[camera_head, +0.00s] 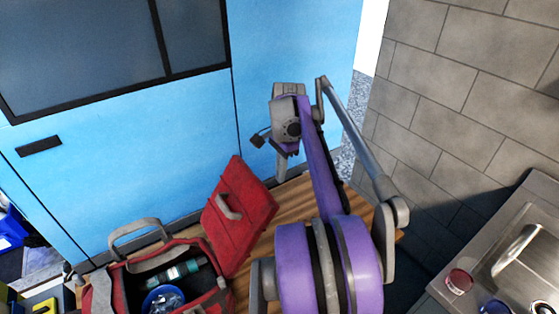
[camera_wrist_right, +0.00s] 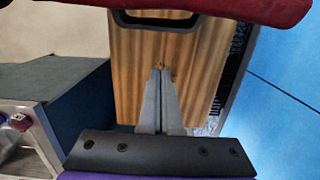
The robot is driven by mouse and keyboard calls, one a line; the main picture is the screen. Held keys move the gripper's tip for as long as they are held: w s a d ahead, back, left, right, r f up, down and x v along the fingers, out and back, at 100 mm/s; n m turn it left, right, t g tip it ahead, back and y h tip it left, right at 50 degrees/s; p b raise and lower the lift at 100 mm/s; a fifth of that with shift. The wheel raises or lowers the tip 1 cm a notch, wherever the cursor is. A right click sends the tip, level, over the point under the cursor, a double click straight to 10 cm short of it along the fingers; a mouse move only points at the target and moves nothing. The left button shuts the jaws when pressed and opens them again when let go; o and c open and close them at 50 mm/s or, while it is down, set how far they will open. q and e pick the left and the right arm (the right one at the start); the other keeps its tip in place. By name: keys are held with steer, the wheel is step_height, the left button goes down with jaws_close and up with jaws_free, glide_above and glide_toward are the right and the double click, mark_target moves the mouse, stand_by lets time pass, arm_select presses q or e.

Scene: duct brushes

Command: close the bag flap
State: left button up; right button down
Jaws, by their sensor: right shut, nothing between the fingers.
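The red bag (camera_head: 217,301) stands open at the lower left of the head view. Its red flap (camera_head: 256,205), with a grey handle on its face, is tilted up and out on the bag's right side, over the wooden bench. A red strip, likely the flap (camera_wrist_right: 220,8), crosses the top of the right wrist view. My right gripper (camera_head: 282,174) is just beyond the flap's upper right corner, pointing down, apart from it as far as I can tell. Its fingertips (camera_wrist_right: 160,72) are together and empty over the bench. My left gripper is not in view.
The bag holds a blue round container (camera_head: 163,299) and a green cylinder (camera_head: 178,272). The wooden bench (camera_head: 290,205) runs along the blue wall panel (camera_head: 120,150). A sink counter (camera_head: 520,225) with a red jar (camera_head: 459,281) stands at the right.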

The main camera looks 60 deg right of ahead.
steer(key=shift+w+a+f+p, duration=0.2)
steer(key=shift+w+a+f, duration=0.1)
steer(key=shift+w+a, duration=0.4)
steer(key=shift+w+a+f+p, duration=0.25)
steer(key=shift+w+a, duration=0.2)
steer(key=shift+a, duration=0.45)
